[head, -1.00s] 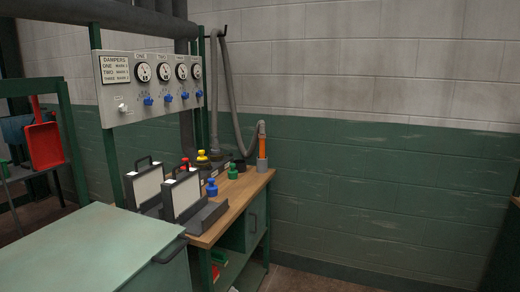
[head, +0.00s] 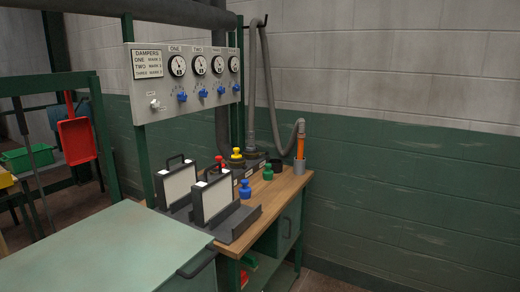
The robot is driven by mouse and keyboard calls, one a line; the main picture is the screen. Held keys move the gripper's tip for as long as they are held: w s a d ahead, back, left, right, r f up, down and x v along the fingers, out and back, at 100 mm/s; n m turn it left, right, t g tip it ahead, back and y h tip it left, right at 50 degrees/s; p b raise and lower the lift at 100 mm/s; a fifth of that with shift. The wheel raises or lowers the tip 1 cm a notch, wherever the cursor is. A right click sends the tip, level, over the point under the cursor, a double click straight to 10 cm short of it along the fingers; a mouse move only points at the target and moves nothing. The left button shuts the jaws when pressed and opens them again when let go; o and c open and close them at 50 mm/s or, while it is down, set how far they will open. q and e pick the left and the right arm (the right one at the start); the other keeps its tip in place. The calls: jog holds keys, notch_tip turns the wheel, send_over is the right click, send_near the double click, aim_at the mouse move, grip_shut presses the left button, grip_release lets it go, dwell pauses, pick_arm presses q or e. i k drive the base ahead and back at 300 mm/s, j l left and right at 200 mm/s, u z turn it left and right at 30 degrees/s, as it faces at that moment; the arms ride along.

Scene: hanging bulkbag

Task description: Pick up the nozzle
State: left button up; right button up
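The nozzle (head: 301,141) is an orange upright piece at the right end of the wooden workbench (head: 285,186). Its lower end stands in a grey cylindrical holder (head: 299,167). A grey hose (head: 284,138) joins its top and loops back up to a hook on the wall. Neither of my grippers shows in the head view.
Two framed cases (head: 213,200) and blue, green, red and yellow knobbed pieces stand on the bench. A gauge panel (head: 185,80) hangs above. A pale green cabinet top (head: 100,245) fills the lower left. The floor right of the bench looks clear.

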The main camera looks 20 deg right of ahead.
aim_at(301, 138)
jog(key=i+l+u, duration=0.2)
jog(key=i+l, duration=0.2)
jog(key=l, duration=0.2)
jog(key=i+l+u, duration=0.2)
jog(key=i+l, duration=0.15)
jog(key=l, duration=0.25)
jog(key=i+l+u, duration=0.1)
jog(key=l, duration=0.25)
jog(key=i+l+u, duration=0.1)
jog(key=l, duration=0.25)
jog(key=i, duration=0.1)
